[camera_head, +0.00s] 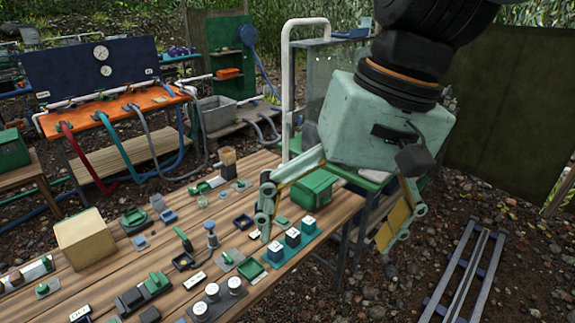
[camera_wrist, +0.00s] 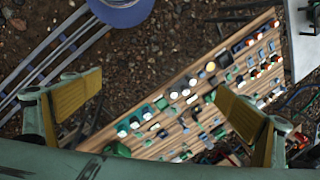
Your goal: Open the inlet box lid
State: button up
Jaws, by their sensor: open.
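My gripper (camera_head: 328,228) hangs at the right of the head view with its two fingers spread wide and nothing between them. It is above the front right end of the wooden table. In the wrist view my gripper (camera_wrist: 160,92) is also open and empty, above the ground and the table. A green box (camera_head: 316,187) with a closed-looking top sits on the table, partly behind my left-hand finger. A clear tank (camera_head: 318,72) with a white pipe stands behind my gripper and is partly hidden. I cannot tell which of these, if either, is the inlet box.
The wooden table (camera_head: 205,262) is crowded with small switches, knobs and blocks. A tan box (camera_head: 85,240) stands at its left. Metal rails (camera_head: 465,275) lie on the gravel at right. A blue panel with gauges (camera_head: 92,70) and an orange bench (camera_head: 120,112) stand behind.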

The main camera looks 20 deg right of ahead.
jog(key=w+a+f+m+g+y+p, duration=0.15)
jog(key=w+m+y, duration=0.25)
jog(key=w, duration=0.5)
jog(key=w+a+f+m+y, duration=0.1)
jog(key=w+f+m+y, duration=0.2)
jog(key=w, duration=0.6)
jog(key=w+d+f+m+t+y, duration=0.2)
jog(key=w+d+f+m, duration=0.15)
jog(key=w, duration=0.45)
jog(key=w+d+f+m+t+y, duration=0.2)
jog(key=w+d+m, duration=0.1)
jog(key=w+d, duration=0.3)
jog(key=w+d+f+m+t+p, duration=0.2)
jog(key=w+d+f+m+t, duration=0.4)
jog(key=w+d+f, duration=0.55)
jog(key=m+t+h, duration=0.5)
jog(key=m+t, duration=0.1)
jog(key=m, duration=0.2)
send_near(329, 186)
jog(key=v, duration=0.3)
jog(key=shift+w+f, duration=0.2)
jog(key=shift+w, duration=0.15)
jog(key=shift+b+x, duration=0.5)
jog(key=shift+x, duration=6.25)
